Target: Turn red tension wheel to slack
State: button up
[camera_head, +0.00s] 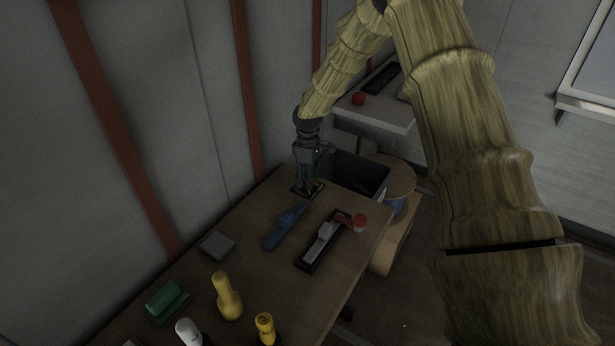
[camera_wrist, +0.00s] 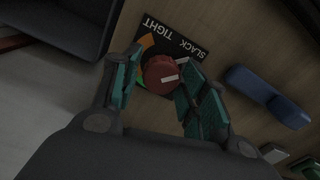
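The red tension wheel (camera_wrist: 160,75) is a round knob with a white pointer mark that points to the right in the wrist view. It sits on a black plate (camera_wrist: 187,47) lettered TIGHT and SLACK, with an orange arrow patch beside the wheel. My gripper (camera_wrist: 160,68) is open, with one finger on each side of the wheel. The right finger is very close to it; I cannot tell whether it touches. In the head view my gripper (camera_head: 308,183) points down over the plate at the bench's far end, hiding most of the wheel.
A dark bin (camera_head: 365,172) stands beyond the bench end.

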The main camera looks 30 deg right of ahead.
jog(key=shift+o, duration=0.6)
jog(key=shift+a, duration=0.1)
jog(key=shift+r, duration=0.1)
notch_tip(320, 180, up, 12)
dwell(0.5)
